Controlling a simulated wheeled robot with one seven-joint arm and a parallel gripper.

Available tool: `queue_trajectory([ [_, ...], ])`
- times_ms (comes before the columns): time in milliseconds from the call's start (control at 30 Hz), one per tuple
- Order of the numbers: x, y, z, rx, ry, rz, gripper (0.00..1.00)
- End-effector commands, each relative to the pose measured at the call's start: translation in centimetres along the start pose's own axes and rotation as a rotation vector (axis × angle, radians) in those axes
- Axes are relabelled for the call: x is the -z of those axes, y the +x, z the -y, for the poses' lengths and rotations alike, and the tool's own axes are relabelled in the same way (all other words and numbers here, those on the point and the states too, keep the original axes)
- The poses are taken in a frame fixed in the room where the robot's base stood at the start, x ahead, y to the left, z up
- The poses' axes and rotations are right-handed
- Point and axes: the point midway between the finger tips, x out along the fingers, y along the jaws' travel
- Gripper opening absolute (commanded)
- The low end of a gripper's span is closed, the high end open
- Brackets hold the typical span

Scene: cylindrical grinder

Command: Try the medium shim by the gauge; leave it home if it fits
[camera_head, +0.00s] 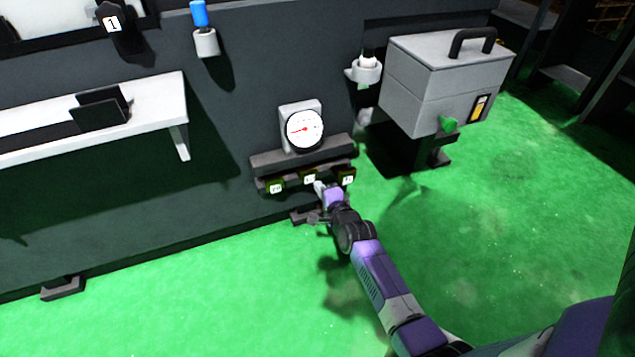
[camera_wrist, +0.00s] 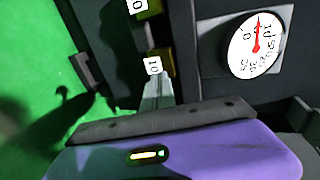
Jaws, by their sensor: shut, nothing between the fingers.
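Three small dark olive blocks with white number tags sit in a row on the ledge under the gauge: a left one (camera_head: 276,187), a middle one (camera_head: 310,178) and a right one (camera_head: 347,179). In the wrist view the tag on the block by my fingertips (camera_wrist: 168,63) appears to read 10; another tagged block (camera_wrist: 146,9) is partly cut off at the top. No tag says medium. The round white gauge (camera_head: 305,131), also in the wrist view (camera_wrist: 256,45), has a red needle. My gripper (camera_head: 319,187) is shut and empty, its tips (camera_wrist: 157,82) close to the middle block; touching is unclear.
A grey box with a black handle (camera_head: 445,85) stands right of the gauge, with a white-topped holder (camera_head: 367,68) beside it. A white shelf (camera_head: 150,105) is at left. A blue-topped item (camera_head: 200,15) hangs above. Green floor in front is open.

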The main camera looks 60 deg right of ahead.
Motion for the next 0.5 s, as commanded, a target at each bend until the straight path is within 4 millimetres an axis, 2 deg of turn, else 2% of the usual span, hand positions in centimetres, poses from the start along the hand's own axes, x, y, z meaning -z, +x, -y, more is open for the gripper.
queue_trajectory([
  [500,0.1,-6.4,0.4,-0.001,0.0,-0.001,0.0],
])
